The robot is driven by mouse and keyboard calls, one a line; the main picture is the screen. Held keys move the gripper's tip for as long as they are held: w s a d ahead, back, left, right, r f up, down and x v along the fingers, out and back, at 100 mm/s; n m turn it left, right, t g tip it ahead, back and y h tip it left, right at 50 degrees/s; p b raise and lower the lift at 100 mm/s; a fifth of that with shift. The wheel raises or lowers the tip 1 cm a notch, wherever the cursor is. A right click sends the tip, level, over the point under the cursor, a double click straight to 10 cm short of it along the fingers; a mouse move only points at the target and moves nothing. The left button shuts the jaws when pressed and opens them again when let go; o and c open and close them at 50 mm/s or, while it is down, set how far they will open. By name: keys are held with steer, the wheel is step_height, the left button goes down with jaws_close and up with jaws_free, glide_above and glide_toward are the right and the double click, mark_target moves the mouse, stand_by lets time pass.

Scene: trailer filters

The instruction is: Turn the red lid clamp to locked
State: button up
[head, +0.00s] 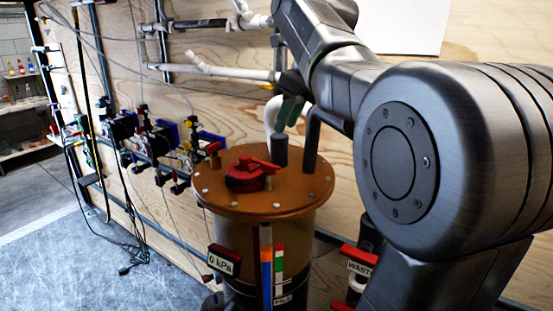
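The red lid clamp (250,175) sits on top of the round brown lid (222,193) of a filter vessel, near the lid's middle. It has a round red base with a handle pointing to the right. I cannot tell from this view whether it is locked. My arm fills the right side and reaches up and back over the vessel. My gripper cannot be made out; a dark green part shows beyond the lid near the arm, and I cannot tell what it belongs to. Nothing is seen touching the clamp.
Two dark upright pipes stand at the lid's back edge. A gauge sign reading 0 kPa (224,260) and a coloured level strip (279,266) are on the vessel's front. A WASTE label (358,264) is at lower right. Valves and hoses line the plywood wall at left. Grey floor (60,255) is open.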

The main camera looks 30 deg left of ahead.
mark_target(269, 165)
steer(key=x, duration=1.2)
steer(key=shift+f, duration=0.1)
jaws_close()
steer(key=shift+d, duration=0.1)
